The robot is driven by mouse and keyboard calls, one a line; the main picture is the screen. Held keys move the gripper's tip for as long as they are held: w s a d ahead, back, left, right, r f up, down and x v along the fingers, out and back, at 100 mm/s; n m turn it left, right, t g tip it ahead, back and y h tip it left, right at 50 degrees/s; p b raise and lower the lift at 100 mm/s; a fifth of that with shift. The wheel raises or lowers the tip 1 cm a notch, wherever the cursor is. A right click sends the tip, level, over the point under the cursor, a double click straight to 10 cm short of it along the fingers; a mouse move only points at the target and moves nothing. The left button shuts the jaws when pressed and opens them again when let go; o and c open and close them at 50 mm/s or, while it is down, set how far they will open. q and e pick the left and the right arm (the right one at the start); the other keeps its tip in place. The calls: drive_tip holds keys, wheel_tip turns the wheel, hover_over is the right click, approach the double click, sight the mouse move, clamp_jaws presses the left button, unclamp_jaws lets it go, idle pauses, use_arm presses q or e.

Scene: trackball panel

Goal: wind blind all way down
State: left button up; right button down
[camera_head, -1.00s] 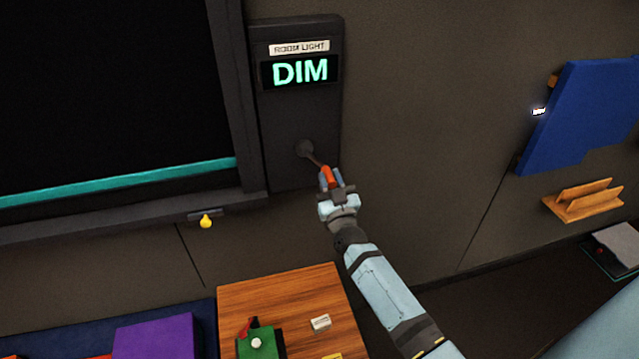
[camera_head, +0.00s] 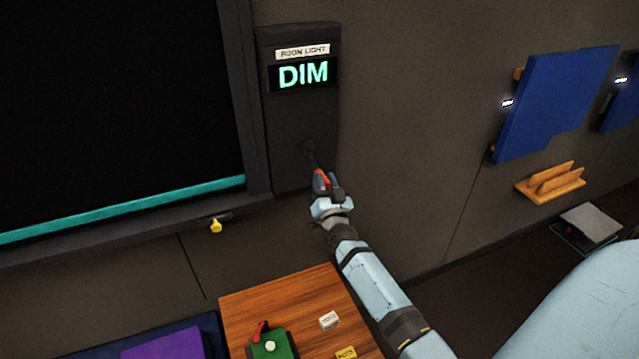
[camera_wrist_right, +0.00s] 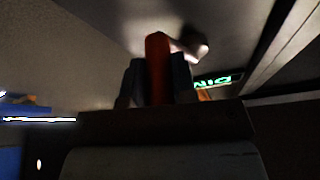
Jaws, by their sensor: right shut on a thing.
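The blind (camera_head: 110,100) is a dark sheet in a frame on the wall at the left of the head view. Its teal bottom bar (camera_head: 120,210) hangs just above the frame's lower edge, with a narrow dark gap below. A crank with a red-orange handle (camera_head: 321,179) sticks out from the dark panel right of the frame. Its arm points down from the hub (camera_head: 307,147). My right gripper (camera_head: 328,184) is shut on the handle. The right wrist view shows the handle (camera_wrist_right: 157,68) upright between the fingers. My left gripper is not in view.
The panel's display (camera_head: 303,75) reads DIM under a ROOM LIGHT label. A yellow knob (camera_head: 216,226) sits below the frame. A wooden table (camera_head: 285,297) with small items stands below. Blue boards (camera_head: 555,100) and a wooden rack (camera_head: 550,184) are on the right wall.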

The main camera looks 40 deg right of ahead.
drive_tip(key=shift+w+a+f+m+g+h+p, duration=0.15)
drive_tip(key=shift+a+m+g+h+p, duration=0.3)
drive_tip(key=shift+m, duration=0.65)
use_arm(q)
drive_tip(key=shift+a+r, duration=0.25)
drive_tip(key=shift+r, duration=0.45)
use_arm(e)
drive_tip(key=shift+w+a+m+g+h, duration=0.1)
drive_tip(key=shift+a+m+g+h, duration=0.5)
drive_tip(key=shift+m, duration=0.7)
drive_tip(key=shift+a+f, duration=0.1)
drive_tip(key=shift+a, duration=0.05)
drive_tip(key=c, duration=0.9)
unclamp_jaws()
